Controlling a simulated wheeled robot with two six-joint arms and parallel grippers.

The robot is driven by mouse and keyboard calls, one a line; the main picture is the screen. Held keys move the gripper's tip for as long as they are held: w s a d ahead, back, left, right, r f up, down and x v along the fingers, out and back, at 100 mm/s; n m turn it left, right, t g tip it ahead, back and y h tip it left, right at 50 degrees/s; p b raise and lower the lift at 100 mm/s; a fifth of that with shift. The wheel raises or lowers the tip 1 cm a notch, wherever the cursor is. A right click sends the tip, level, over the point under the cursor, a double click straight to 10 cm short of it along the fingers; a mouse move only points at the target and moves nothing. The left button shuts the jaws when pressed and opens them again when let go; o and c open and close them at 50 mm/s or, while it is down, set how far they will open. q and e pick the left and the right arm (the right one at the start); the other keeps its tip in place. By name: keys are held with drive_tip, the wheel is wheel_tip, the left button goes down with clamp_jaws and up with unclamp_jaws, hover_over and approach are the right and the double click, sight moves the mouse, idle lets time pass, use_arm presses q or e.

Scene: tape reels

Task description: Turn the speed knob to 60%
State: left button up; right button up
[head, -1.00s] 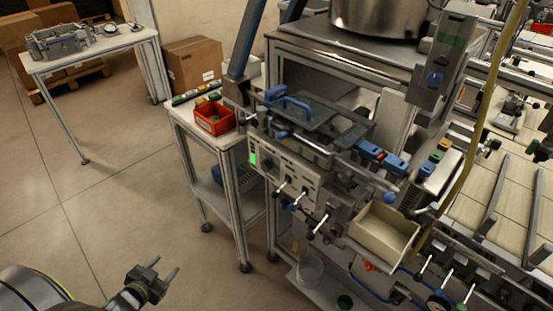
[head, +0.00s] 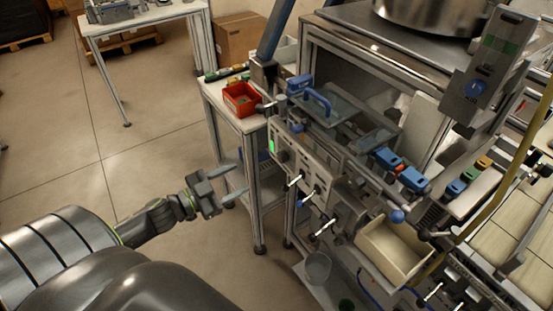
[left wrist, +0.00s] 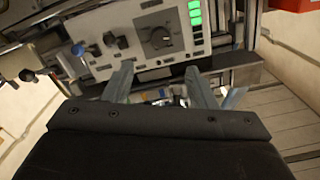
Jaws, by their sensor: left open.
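The control panel (head: 305,168) is a pale plate on the machine's front with a lit green display (head: 271,146). A dark round knob (head: 283,156) sits beside that display. In the left wrist view the panel (left wrist: 100,22) fills the top, with the large dark knob (left wrist: 160,40) next to the green display (left wrist: 195,14). The scale and pointer are too small to read. My left gripper (head: 238,181) is open and empty, left of the panel and apart from it. Its spread fingers (left wrist: 160,88) show below the knob in the left wrist view. My right gripper is out of view.
A side table (head: 225,103) with a red bin (head: 240,100) stands left of the machine. Small levers (head: 294,181) project from the panel front. A cream tray (head: 390,250) and a clear cup (head: 317,267) are lower right. Open floor lies left.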

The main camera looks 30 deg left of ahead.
sight(279, 158)
use_arm(q)
drive_tip(key=p+x, duration=0.4)
drive_tip(key=x, duration=0.7)
drive_tip(key=shift+w+d+r, duration=0.1)
drive_tip(key=shift+w, duration=0.3)
drive_tip(key=shift+w+d, duration=0.25)
drive_tip(key=shift+w, duration=0.3)
drive_tip(key=shift+c, duration=0.4)
drive_tip(key=c, duration=0.9)
